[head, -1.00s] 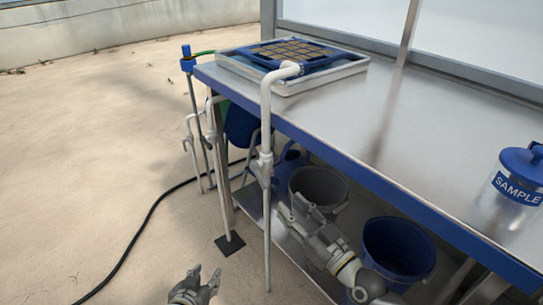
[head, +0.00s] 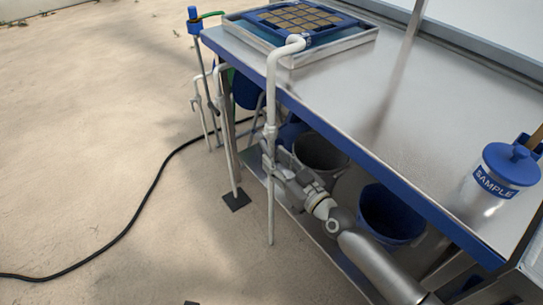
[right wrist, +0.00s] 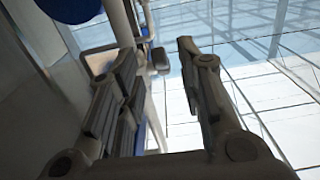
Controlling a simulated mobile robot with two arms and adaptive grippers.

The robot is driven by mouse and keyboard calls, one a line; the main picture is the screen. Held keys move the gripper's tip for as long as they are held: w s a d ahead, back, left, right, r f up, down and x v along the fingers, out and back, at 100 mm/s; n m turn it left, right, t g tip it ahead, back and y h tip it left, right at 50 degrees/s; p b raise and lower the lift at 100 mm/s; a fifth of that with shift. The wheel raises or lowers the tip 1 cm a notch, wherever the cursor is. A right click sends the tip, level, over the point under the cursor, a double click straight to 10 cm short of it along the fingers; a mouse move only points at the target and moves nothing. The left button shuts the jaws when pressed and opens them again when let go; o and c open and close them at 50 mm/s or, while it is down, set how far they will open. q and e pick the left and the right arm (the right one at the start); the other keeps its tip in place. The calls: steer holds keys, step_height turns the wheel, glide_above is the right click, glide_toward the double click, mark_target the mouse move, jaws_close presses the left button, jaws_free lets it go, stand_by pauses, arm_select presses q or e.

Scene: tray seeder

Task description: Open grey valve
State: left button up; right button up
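A white standpipe (head: 271,95) rises beside the table's front left corner and bends over the tray on top. The grey valve (head: 269,132) appears as a small fitting partway up this pipe; its handle is hard to make out in the head view. My right gripper (head: 268,158) is at the pipe just below the fitting. In the right wrist view its fingers (right wrist: 163,85) are apart, with a pipe and a small dark grey handle (right wrist: 160,58) beyond them, apparently not gripped. Only a dark tip, probably of my left gripper (head: 190,303), shows at the bottom edge.
The steel table (head: 400,110) has a blue front edge above my right arm. A grey bucket (head: 322,152) and a blue bucket (head: 390,215) stand on the lower shelf. A black hose (head: 150,190) crosses the open floor at left.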

mark_target(264, 145)
arm_select(q)
steer(key=shift+w+r, duration=0.1)
steer(key=shift+r, duration=0.45)
arm_select(e)
steer(key=shift+x, duration=1.3)
jaws_close()
